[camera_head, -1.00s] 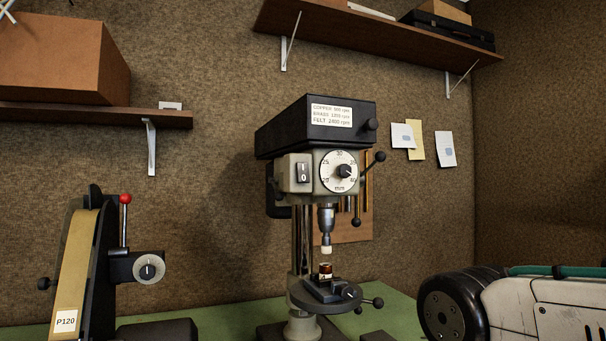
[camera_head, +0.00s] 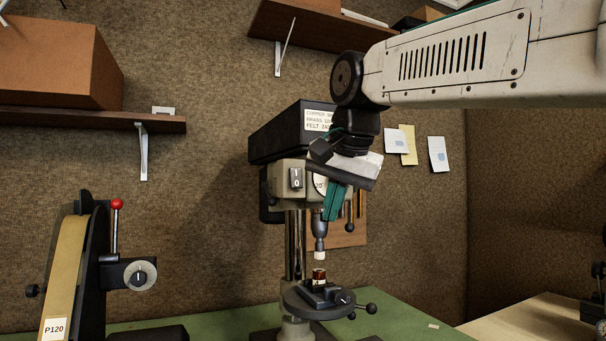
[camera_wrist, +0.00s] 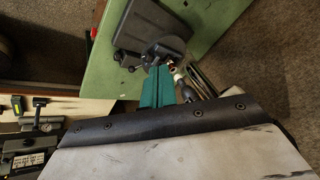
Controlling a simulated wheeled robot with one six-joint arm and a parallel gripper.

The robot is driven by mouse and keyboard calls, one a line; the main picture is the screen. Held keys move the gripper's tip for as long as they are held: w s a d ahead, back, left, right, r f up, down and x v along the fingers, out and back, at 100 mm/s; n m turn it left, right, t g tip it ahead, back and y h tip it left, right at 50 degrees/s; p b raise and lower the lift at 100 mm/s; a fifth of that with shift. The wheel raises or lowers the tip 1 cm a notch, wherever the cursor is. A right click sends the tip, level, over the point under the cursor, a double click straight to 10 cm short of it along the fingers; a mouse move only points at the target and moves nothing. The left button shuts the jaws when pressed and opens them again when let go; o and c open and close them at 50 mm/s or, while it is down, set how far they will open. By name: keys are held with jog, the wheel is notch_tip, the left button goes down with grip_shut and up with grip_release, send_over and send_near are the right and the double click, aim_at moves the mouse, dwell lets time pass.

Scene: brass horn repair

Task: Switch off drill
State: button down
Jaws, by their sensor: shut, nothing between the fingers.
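The drill press (camera_head: 285,138) stands on the green bench against the back wall. Its rocker switch (camera_head: 296,179), marked I and 0, is on the pale front left of the head. I cannot tell which side is pressed. My gripper (camera_head: 331,217) has teal fingers, shut and empty, pointing down in front of the head, right of the switch. It hides most of the depth dial (camera_head: 319,186). The chuck (camera_head: 320,228) is partly behind the fingers. In the wrist view the shut fingers (camera_wrist: 157,72) point toward the drill's table (camera_wrist: 163,50). The switch is not visible there.
A belt sander (camera_head: 75,265) with a red-knobbed lever (camera_head: 117,204) stands at the left. A small brown piece (camera_head: 319,275) sits on the drill's table under the chuck. Shelves are on the wall above. A wooden bench (camera_head: 525,318) is at the lower right.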

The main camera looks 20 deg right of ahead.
notch_tip(320, 180, up, 14)
jog(key=w+m+t, duration=0.2)
jog(key=m, duration=0.7)
jog(key=shift+a+t, duration=0.15)
jog(key=shift+t, duration=0.15)
send_near(298, 187)
notch_tip(298, 187, down, 4)
jog(key=w, duration=0.3)
jog(key=shift+w+f, duration=0.15)
jog(key=shift+f, duration=0.05)
jog(key=shift+w, duration=0.4)
